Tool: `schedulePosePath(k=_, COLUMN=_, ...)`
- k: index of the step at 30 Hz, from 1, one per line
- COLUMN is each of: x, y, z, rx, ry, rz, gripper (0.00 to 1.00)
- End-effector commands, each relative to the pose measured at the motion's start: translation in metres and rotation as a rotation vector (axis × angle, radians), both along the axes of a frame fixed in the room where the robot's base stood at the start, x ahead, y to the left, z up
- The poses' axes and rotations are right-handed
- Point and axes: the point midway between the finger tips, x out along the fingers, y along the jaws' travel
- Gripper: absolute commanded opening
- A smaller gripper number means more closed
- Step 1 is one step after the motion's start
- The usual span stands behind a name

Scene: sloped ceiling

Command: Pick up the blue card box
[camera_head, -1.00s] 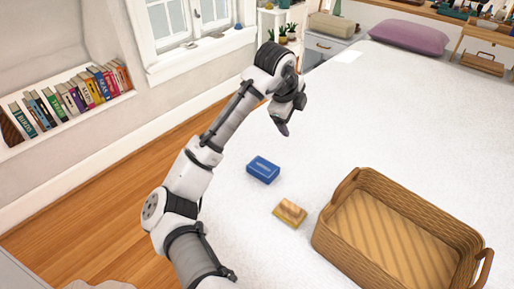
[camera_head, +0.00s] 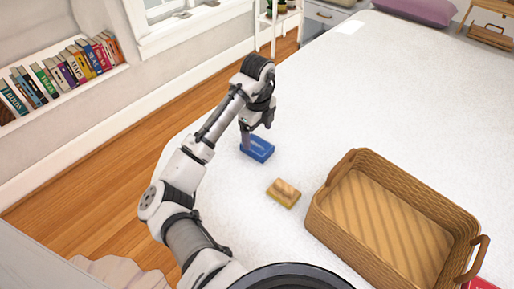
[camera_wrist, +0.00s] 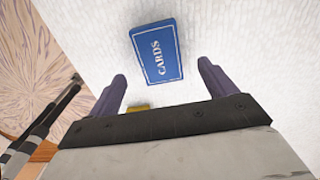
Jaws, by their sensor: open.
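The blue card box (camera_head: 258,149) lies flat on the white bed. In the wrist view the blue card box (camera_wrist: 157,52) shows the word "CARDS" on its top. My gripper (camera_wrist: 162,80) is open, its two purple fingers apart and empty. The box appears beyond the fingertips, roughly in line with the gap between them. In the head view my gripper (camera_head: 246,138) is just above the box's left end and hides a little of it. I cannot tell the exact height between them.
A small yellow-brown box (camera_head: 284,193) lies on the bed near the blue box. A large wicker basket (camera_head: 333,229) stands to the right. A red item (camera_head: 481,284) shows at the lower right edge. The bed (camera_head: 390,110) is clear beyond the boxes.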

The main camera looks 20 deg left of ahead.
Motion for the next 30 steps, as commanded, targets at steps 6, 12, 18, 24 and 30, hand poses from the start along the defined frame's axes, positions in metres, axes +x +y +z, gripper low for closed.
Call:
schedulePosePath(k=6, x=-0.001, y=0.0, z=-0.027, rx=-0.007, ry=0.002, rz=0.001, gripper=0.84)
schedulePosePath(k=12, x=-0.001, y=0.002, z=-0.048, rx=-0.002, ry=0.002, rz=0.0, gripper=0.84)
schedulePosePath(k=18, x=-0.001, y=0.002, z=-0.05, rx=-0.001, ry=0.0, rz=0.0, gripper=0.84)
schedulePosePath(k=24, x=-0.001, y=0.002, z=-0.05, rx=-0.001, ry=0.0, rz=0.0, gripper=0.65)
schedulePosePath(k=30, x=-0.001, y=0.002, z=-0.05, rx=-0.001, ry=0.0, rz=0.0, gripper=0.39)
